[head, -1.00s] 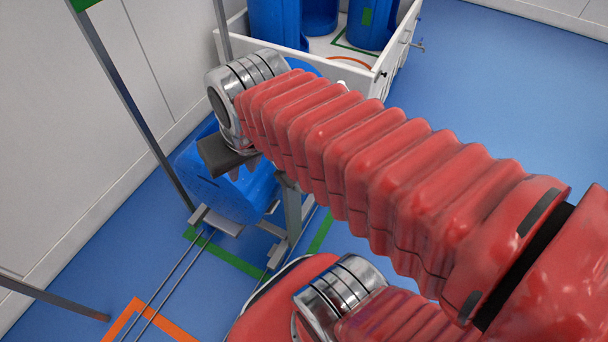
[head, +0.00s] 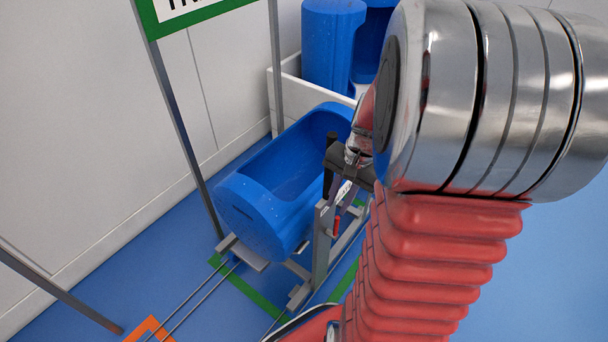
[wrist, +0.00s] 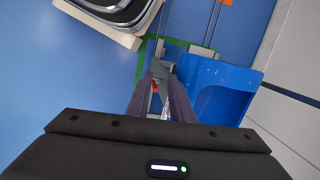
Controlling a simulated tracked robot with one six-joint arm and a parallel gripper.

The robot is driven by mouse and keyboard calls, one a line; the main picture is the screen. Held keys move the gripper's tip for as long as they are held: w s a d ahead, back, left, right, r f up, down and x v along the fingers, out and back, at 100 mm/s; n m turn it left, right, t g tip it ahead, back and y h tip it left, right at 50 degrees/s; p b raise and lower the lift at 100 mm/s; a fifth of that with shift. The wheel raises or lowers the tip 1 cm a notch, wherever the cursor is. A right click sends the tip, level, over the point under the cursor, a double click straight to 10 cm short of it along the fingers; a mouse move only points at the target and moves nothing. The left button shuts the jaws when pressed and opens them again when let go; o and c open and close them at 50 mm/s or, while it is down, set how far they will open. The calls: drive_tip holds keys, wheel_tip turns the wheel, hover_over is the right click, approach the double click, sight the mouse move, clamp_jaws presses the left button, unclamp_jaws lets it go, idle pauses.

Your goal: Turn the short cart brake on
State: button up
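A low grey cart (head: 320,245) carries a tilted blue tub (head: 265,205) and stands on thin rails over a green floor outline. Its upright grey post has a small red-tipped lever (head: 337,227), which looks like the brake. The lever's red part also shows in the wrist view (wrist: 155,87). My gripper (head: 337,192) is above the post, fingers pointing down beside the tub. In the wrist view, my gripper (wrist: 158,80) has its fingers apart, with the post and red part showing between or just beyond them. I cannot tell whether they touch. Which way the lever is set is unclear.
A white-walled bin (head: 285,100) with upright blue tubs stands behind. A grey sign post (head: 180,125) rises left of the cart, near the white wall. An orange floor mark (head: 150,328) is at the front left. Blue floor at right is clear.

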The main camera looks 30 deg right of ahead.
sight(339, 217)
drive_tip(key=w+d+f+m+t+y, duration=0.1)
drive_tip(key=w+d+f+m, duration=0.2)
drive_tip(key=d+f+m, duration=0.5)
drive_tip(key=shift+d+f+m+t+y, duration=0.35)
drive_tip(key=shift+d+m, duration=0.8)
drive_tip(key=shift+m, duration=0.95)
drive_tip(key=shift+r, duration=0.1)
drive_tip(key=x, duration=1.3)
drive_tip(key=shift+a+f, duration=0.1)
drive_tip(key=shift+f, duration=0.25)
clamp_jaws()
drive_tip(key=shift+w, duration=0.15)
